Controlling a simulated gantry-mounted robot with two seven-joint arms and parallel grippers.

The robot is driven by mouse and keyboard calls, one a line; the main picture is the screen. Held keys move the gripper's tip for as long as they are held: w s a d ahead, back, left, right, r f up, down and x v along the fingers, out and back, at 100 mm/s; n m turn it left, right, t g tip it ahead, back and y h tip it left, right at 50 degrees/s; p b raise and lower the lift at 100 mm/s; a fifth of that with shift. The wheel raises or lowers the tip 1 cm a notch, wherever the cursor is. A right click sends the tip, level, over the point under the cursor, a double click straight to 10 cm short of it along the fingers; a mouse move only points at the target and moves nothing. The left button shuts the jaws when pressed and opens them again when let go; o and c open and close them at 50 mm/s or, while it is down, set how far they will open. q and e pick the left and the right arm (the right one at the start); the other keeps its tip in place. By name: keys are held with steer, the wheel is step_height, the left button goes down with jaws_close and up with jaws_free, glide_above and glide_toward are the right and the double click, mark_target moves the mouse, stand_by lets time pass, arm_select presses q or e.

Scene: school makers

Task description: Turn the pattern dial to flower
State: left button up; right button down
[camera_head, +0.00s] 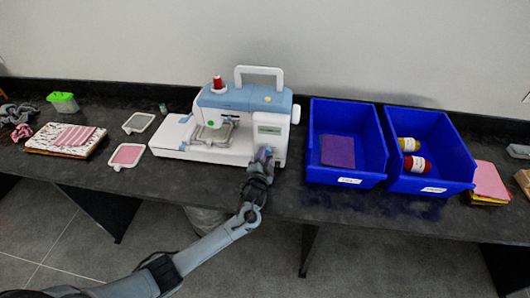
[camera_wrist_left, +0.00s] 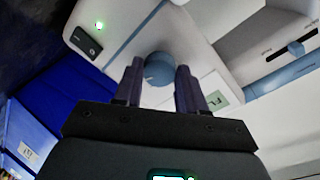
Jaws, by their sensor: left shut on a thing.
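The sewing machine (camera_head: 240,98), white with a blue top, stands on the dark bench in the middle of the head view. Its blue round pattern dial (camera_wrist_left: 158,69) shows in the left wrist view between the two dark fingers of my left gripper (camera_wrist_left: 160,68). My left gripper (camera_head: 264,154) is shut on the dial at the lower right of the machine's front. In the head view the gripper hides most of the dial. A pale green label (camera_wrist_left: 219,89) sits right of the fingers, partly covered; only the letters "FL" show. My right gripper is not in view.
Blue bins (camera_head: 346,178) stand close to the right of the machine; one holds purple cloth, the other thread spools (camera_head: 413,164). Two small frames (camera_head: 127,155) and folded cloth (camera_head: 68,138) lie on the left. A green light (camera_wrist_left: 99,25) glows near a dark switch.

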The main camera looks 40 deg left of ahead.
arm_select(q)
steer(key=shift+r+m+p, duration=0.1)
steer(key=shift+m+p, duration=0.5)
steer(key=shift+m, duration=0.3)
steer(key=o, duration=1.1)
steer(key=shift+c, duration=0.2)
steer(key=shift+s, duration=0.1)
steer(key=p+v, duration=0.2)
steer(key=v, duration=0.8)
steer(key=shift+s+d, duration=0.25)
